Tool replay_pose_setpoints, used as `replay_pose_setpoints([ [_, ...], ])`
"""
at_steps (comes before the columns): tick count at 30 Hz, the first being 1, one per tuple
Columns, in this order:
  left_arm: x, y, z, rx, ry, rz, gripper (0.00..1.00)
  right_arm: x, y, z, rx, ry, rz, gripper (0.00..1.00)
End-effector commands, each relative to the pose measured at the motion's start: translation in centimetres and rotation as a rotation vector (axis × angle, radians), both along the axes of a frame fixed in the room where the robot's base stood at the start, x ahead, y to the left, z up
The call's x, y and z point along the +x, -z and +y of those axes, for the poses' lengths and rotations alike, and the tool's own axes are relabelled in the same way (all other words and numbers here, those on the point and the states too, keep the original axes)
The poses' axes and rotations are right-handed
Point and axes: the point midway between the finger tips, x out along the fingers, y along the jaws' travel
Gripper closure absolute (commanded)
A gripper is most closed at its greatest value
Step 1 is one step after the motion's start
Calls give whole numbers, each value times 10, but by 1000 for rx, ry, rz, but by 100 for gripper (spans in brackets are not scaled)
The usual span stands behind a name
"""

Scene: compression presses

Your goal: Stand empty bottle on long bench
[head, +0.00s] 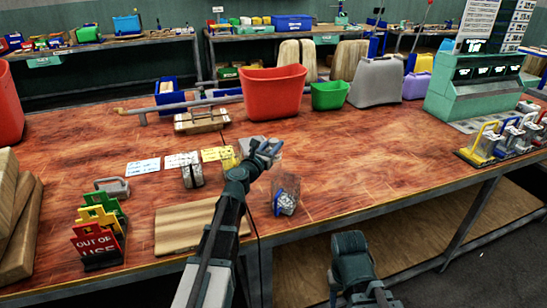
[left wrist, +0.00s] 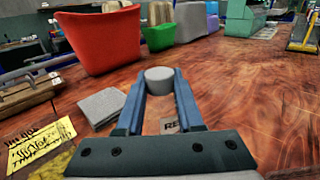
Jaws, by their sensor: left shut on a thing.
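My left gripper (head: 262,149) is above the long bench (head: 330,160), towards its middle. In the left wrist view, the left gripper (left wrist: 160,88) is shut on a pale grey, round-topped thing (left wrist: 160,74), which I take to be the empty bottle. Only its top shows clearly between the fingertips. In the head view the fingers partly hide it, and I cannot tell whether its base touches the bench.
A clear bin with blue parts (head: 287,194) stands near the front edge, right of my left arm. Paper notes (head: 143,166) and a wooden board (head: 180,229) lie left. Red (head: 272,94) and green (head: 329,96) tubs stand behind. Bench right of the gripper is clear.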

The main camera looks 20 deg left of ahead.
Motion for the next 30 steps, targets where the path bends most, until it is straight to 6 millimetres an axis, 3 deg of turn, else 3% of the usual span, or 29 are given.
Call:
replay_pose_setpoints([
  [9, 0, 37, 0, 0, 0, 0, 100, 0, 37, 0, 0, 0, 0, 50],
  [21, 0, 39, 0, 0, 0, 0, 100, 0, 39, 0, 0, 0, 0, 50],
  [22, 0, 39, 0, 0, 0, 0, 62, 0, 39, 0, 0, 0, 0, 50],
  [27, 0, 38, 0, 0, 0, 0, 34, 0, 38, 0, 0, 0, 0, 50],
  [30, 0, 38, 0, 0, 0, 0, 34, 0, 38, 0, 0, 0, 0, 50],
])
